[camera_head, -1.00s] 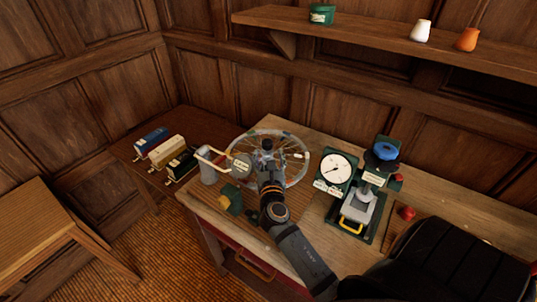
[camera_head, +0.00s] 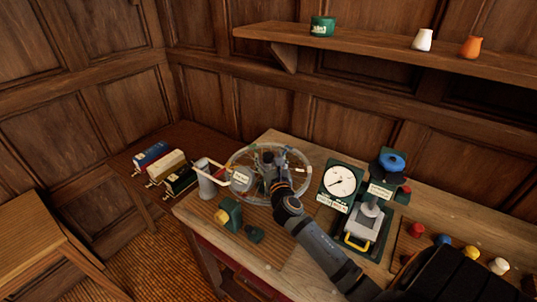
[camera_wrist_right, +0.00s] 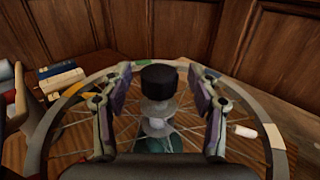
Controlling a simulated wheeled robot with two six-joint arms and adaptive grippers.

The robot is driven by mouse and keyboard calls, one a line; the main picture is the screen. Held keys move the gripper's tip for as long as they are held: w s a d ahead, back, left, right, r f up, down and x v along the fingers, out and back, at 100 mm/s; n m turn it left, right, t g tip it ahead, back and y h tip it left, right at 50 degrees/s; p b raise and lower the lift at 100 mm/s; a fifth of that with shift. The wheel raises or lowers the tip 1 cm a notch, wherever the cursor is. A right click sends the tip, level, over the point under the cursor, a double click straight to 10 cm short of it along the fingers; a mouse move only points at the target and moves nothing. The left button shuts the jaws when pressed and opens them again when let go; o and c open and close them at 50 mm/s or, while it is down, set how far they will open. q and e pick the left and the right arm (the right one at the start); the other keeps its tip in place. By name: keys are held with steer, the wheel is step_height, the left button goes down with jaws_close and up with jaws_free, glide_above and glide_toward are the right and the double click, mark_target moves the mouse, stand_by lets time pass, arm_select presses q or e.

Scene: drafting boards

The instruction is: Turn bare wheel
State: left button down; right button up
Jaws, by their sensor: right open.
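The spoked wheel (camera_head: 303,160) lies on the bench below my right gripper (camera_head: 266,156). In the right wrist view the wheel's pale rim (camera_wrist_right: 276,142) and thin spokes spread around the hub. A black round knob (camera_wrist_right: 158,78) with grey discs under it stands at the hub. The fingers of my right gripper (camera_wrist_right: 160,92) are apart, one on each side of the knob, with gaps visible. A white piece (camera_wrist_right: 246,132) sits on a spoke at the right. My right arm hides part of the wheel in the head view. My left gripper is not in view.
A dial gauge (camera_head: 340,181) and a green press with a blue handwheel (camera_head: 392,162) stand right of the wheel. Coloured knobs lie at the right, including a yellow one (camera_head: 471,253).

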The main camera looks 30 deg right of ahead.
steer(key=shift+w+d, duration=0.2)
steer(key=shift+w, duration=0.5)
jaws_close()
